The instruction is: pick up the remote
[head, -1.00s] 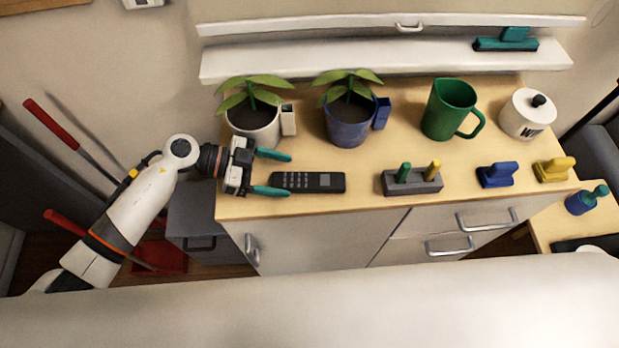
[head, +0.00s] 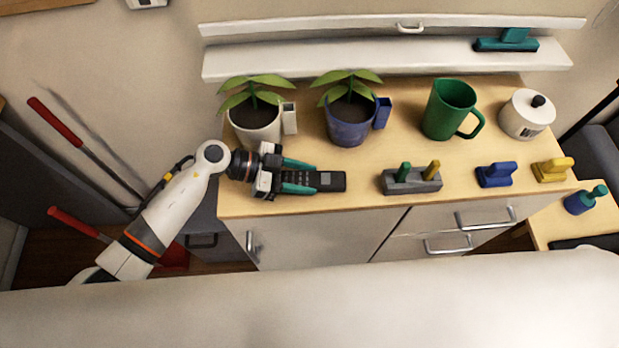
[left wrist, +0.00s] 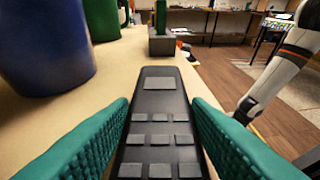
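The black remote (head: 328,181) lies flat on the wooden cabinet top, its screen end pointing right in the head view. My left gripper (head: 300,177) is around the remote's left part, with one teal finger on each long side. In the left wrist view the remote (left wrist: 160,110) lies between the two teal fingers (left wrist: 160,135). A gap shows at the left finger, and the right finger is very close to the remote; contact cannot be told. The fingers are apart. My right gripper is not in view.
Two potted plants, in a white pot (head: 256,124) and a blue pot (head: 350,126), stand behind the remote. A grey block with pegs (head: 411,182) is to its right. A green jug (head: 449,110) stands further back right. The cabinet's front edge is close below.

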